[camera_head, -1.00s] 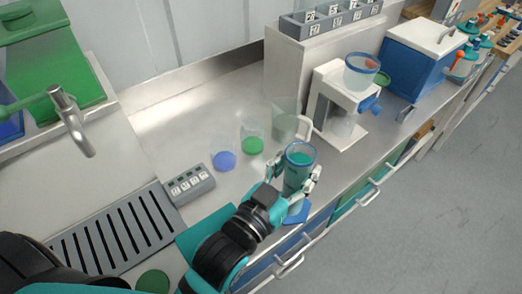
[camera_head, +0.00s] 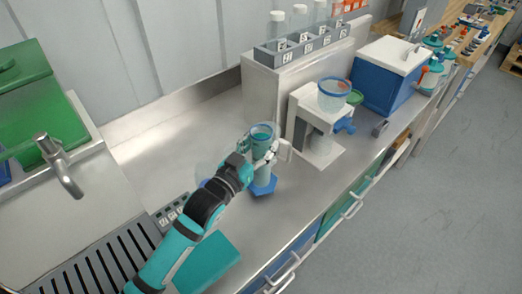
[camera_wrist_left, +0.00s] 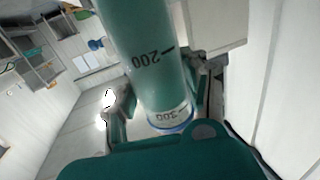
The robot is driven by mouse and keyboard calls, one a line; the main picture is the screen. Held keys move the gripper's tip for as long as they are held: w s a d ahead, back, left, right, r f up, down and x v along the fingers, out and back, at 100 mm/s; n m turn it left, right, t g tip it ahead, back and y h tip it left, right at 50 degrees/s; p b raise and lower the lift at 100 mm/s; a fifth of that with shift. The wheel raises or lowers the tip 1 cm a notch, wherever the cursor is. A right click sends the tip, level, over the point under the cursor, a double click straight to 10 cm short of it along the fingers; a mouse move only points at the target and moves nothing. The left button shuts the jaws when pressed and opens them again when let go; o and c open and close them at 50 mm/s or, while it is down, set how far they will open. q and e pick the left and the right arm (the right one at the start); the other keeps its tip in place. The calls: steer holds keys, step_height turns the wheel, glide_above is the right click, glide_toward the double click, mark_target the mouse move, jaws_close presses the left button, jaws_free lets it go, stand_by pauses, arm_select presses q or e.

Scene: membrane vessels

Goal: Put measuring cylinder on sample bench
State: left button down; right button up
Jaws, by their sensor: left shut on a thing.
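The measuring cylinder (camera_head: 262,172) is tall and clear with teal contents and a blue six-sided foot. It is roughly upright over the steel counter; I cannot tell if the foot touches the counter. In the left wrist view the cylinder (camera_wrist_left: 148,60) shows marks 200 and 300, with the left gripper's fingers (camera_wrist_left: 160,108) on both sides. My right gripper is not in view. Which surface is the sample bench is not clear from the picture.
A white dispenser (camera_head: 303,122) and a jug with a white handle (camera_head: 285,150) stand close by. A rack of vials (camera_head: 310,44) is on the ledge behind. A blue box with a white lid (camera_head: 390,75) is farther right. A teal mat (camera_head: 208,263) lies in front.

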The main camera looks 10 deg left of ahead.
arm_select(q)
step_height(320, 180, down, 3)
steer(key=shift+s+r, duration=0.1)
steer(key=shift+r, duration=0.05)
steer(key=shift+f, duration=0.2)
steer(key=c, duration=0.6)
jaws_free()
steer(key=shift+c, duration=0.2)
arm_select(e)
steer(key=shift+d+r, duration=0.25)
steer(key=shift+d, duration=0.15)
arm_select(q)
steer(key=shift+r, duration=0.2)
steer(key=b, duration=0.2)
glide_toward(256, 159)
steer(key=shift+r, duration=0.2)
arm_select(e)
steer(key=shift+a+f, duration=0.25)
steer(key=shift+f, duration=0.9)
